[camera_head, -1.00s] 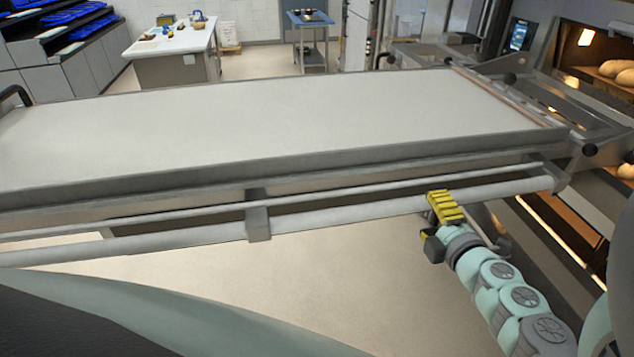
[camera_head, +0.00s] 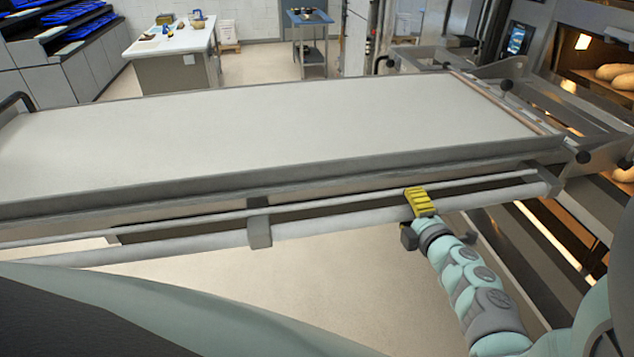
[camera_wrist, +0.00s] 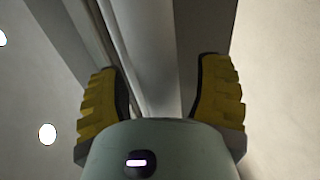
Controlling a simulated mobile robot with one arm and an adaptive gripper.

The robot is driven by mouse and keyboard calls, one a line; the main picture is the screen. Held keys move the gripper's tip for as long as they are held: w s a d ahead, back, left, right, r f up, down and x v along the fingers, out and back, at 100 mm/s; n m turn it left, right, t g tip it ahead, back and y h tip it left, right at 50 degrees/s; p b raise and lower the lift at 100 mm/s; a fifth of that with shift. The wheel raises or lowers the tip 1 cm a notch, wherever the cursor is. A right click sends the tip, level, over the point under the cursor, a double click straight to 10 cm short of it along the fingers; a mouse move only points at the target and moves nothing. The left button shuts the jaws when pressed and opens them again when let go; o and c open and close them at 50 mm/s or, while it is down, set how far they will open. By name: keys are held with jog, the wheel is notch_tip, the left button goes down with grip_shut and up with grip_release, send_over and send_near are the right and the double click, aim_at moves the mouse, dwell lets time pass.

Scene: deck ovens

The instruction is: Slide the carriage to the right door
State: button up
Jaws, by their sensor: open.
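The carriage (camera_head: 260,135) is a long pale flat bed with a grey metal rim, spanning the head view in front of the ovens. A round push rail (camera_head: 330,224) runs along its near side. My gripper (camera_head: 418,202), with yellow ribbed fingers, is at this rail toward its right end. In the wrist view the two fingers (camera_wrist: 158,95) are apart, with the rail (camera_wrist: 150,50) running between them. I cannot tell whether either finger touches it. The right door is not clearly identifiable in these frames.
A lit oven opening with loaves (camera_head: 615,73) is at the far right. Black knobs (camera_head: 583,157) stick out at the carriage's right end. A white worktable (camera_head: 172,42) and a blue trolley (camera_head: 308,20) stand behind. Pale floor shows below the rail.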

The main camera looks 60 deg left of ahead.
jog(key=shift+c, duration=0.2)
grip_shut()
dwell(0.3)
jog(key=shift+d, duration=0.1)
